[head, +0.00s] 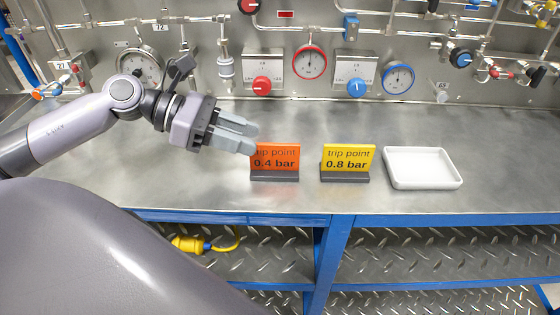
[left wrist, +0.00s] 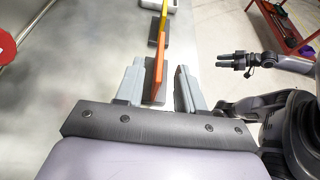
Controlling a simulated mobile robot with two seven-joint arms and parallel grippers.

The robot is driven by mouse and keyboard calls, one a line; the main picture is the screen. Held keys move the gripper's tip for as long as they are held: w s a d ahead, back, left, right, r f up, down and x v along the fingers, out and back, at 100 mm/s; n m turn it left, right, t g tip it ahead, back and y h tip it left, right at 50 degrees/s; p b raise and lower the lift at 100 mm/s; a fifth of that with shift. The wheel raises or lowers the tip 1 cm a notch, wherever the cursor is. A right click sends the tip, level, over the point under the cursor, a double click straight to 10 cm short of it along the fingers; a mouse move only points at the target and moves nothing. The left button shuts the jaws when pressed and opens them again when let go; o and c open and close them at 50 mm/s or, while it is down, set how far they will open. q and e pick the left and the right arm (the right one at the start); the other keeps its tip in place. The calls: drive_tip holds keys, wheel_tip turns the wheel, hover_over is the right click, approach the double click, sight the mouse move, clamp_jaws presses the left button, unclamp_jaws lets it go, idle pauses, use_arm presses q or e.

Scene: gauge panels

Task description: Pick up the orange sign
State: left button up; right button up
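The orange sign (head: 275,160), reading "trip point 0.4 bar", stands upright in a dark base on the metal bench. My left gripper (head: 246,138) is at its left end, and a finger hides part of the sign's upper left corner. In the left wrist view the gripper (left wrist: 158,88) is open, with the orange sign (left wrist: 158,72) edge-on between its fingers and gaps on both sides. My right gripper (left wrist: 234,60) shows small at the right of that view, away from the bench; its opening is unclear.
A yellow sign (head: 348,158) in a dark base stands right of the orange one, then a white tray (head: 422,182), apparently empty. Gauges, pipes and valve knobs, such as a red knob (head: 262,86), line the panel behind. The bench's blue front edge (head: 400,220) is close.

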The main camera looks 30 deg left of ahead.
sight(274, 144)
use_arm(q)
drive_tip(key=shift+p+x, duration=0.7)
drive_tip(key=shift+x, duration=2.35)
drive_tip(key=shift+f, duration=0.1)
clamp_jaws()
